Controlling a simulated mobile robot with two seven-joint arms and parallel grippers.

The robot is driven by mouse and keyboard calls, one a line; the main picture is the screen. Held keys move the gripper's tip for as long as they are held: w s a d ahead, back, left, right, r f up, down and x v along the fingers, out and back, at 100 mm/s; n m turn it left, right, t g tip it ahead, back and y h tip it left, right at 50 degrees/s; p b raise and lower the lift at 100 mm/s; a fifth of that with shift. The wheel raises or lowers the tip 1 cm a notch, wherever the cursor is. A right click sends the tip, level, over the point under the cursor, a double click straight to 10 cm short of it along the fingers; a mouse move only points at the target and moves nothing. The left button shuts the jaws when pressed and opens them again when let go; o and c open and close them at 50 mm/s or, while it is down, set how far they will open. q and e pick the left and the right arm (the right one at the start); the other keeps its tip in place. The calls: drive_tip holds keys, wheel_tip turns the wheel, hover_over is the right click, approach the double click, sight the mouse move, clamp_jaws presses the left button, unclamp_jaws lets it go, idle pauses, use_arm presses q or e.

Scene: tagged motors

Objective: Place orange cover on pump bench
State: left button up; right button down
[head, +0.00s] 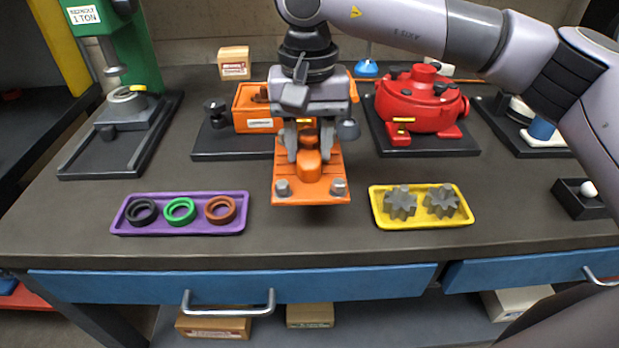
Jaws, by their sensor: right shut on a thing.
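The orange cover (311,188) is a flat plate with a raised middle and two grey bolt-like knobs at its near corners. My right gripper (309,151) points down and is shut on the cover's raised middle. The cover is held in front of the orange pump (251,118), seemingly above the bench top. The orange pump is a box-shaped body on a dark base plate (222,148); its right part is hidden behind my gripper and the cover. My left gripper is not in view.
A purple tray (150,227) with three rings and a yellow tray (424,221) with two grey gears lie on the workbench (280,240). A red motor housing (420,105) stands right, a green press (130,50) left. A small black box (575,203) holds a white ball.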

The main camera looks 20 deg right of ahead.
drive_tip(key=shift+f, duration=3.55)
drive_tip(key=shift+f, duration=0.15)
drive_tip(key=c, duration=0.7)
unclamp_jaws()
